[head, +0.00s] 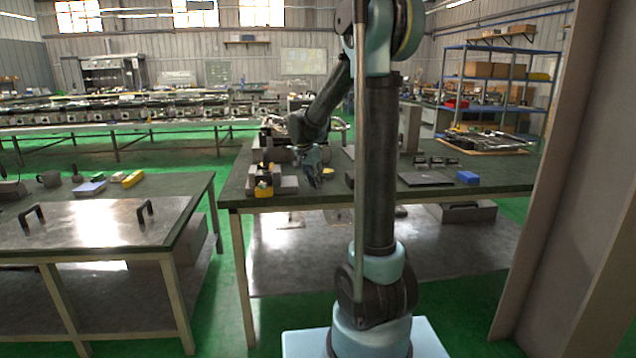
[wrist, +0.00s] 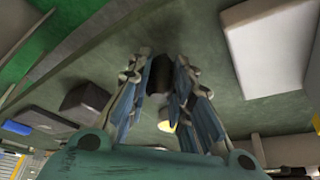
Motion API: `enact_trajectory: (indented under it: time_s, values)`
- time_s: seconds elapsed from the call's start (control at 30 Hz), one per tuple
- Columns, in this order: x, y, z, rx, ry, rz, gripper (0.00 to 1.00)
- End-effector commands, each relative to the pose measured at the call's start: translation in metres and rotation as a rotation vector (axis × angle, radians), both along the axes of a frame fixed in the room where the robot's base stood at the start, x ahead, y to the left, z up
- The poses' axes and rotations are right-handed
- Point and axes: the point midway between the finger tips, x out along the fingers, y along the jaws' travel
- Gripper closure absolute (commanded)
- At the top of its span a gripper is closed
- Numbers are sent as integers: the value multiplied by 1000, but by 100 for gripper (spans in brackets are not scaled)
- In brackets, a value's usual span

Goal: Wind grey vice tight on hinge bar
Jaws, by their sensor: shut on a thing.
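My gripper (wrist: 162,82) points down over the green bench top, its fingers around a small dark piece (wrist: 159,74). I cannot tell whether this is the vice's handle. In the head view my gripper (head: 313,176) is low over the bench near its front edge. Just left of it stand grey blocks (head: 287,185) with black and yellow parts (head: 263,188), possibly the grey vice. The vice jaws and hinge bar cannot be made out. A small yellow thing (wrist: 166,126) shows between the fingers in the wrist view.
A pale grey block (wrist: 272,48) lies at the upper right of the wrist view, dark blocks (wrist: 84,103) at the left. On the bench (head: 420,205), a dark flat plate (head: 425,179) and a blue box (head: 467,177) lie to the right. A second table (head: 100,217) stands left across a gap.

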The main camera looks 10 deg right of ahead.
Motion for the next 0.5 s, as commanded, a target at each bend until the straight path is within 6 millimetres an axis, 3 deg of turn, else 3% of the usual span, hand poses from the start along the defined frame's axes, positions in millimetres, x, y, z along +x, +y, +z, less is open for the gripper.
enact_trajectory:
  time_s: [0.5]
  values:
    - [4,8,1,-1,-2,-178,100]
